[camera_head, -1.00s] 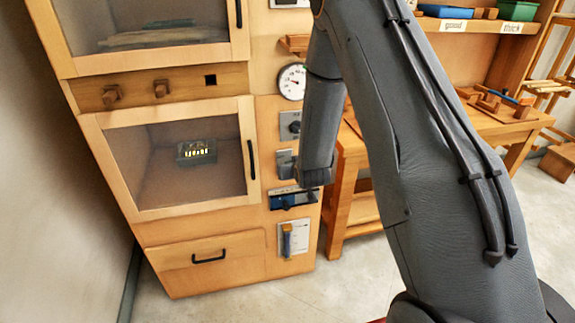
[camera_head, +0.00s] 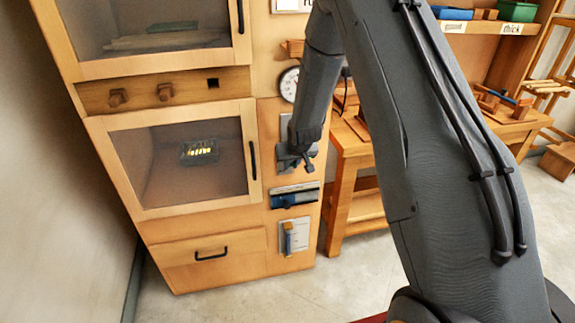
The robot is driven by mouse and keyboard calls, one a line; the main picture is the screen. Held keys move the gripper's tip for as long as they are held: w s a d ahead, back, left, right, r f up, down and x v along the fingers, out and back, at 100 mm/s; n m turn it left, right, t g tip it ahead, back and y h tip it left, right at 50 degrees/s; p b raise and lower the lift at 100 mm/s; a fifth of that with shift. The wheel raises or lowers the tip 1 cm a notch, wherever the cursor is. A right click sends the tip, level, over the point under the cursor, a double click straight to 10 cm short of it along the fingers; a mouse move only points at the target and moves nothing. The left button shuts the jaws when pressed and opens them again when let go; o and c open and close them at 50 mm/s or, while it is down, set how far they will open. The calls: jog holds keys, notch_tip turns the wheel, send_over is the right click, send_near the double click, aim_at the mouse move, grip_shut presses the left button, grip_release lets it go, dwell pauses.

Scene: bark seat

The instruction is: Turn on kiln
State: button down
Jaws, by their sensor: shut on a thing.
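The kiln is a wooden cabinet (camera_head: 160,232) on the left, with a lower glass door (camera_head: 175,165) and a right-hand strip of controls. The lower chamber holds a dark block with glowing yellow bars (camera_head: 199,150). On the strip are a round white dial (camera_head: 289,84), a blue-and-grey horizontal control (camera_head: 294,197) and a white plate with a blue-and-tan lever (camera_head: 290,237). My gripper (camera_head: 298,161) points down at the strip, shut at a grey switch (camera_head: 283,154) between dial and horizontal control. The gripper and arm hide most of the switch and the plate above it.
Two wooden knobs (camera_head: 141,94) sit above the lower door. A black handle (camera_head: 253,164) is on that door. A drawer (camera_head: 208,255) is below. A wooden workbench (camera_head: 385,150) with tools stands right of the cabinet. The floor (camera_head: 330,285) in front is clear.

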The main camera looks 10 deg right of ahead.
jog(key=c, duration=1.6)
grip_release()
jog(key=shift+c, duration=0.2)
jog(key=b+v, duration=0.1)
jog(key=v, duration=0.6)
jog(key=shift+s+r, duration=0.25)
jog(key=shift+r, duration=0.05)
jog(key=s+r+g, duration=0.3)
jog(key=s, duration=1.3)
jog(key=s+a+r+g, duration=0.1)
jog(key=s+r, duration=0.3)
jog(key=s, duration=1.2)
jog(key=shift+s+a+g, duration=0.25)
jog(key=shift+g, duration=0.65)
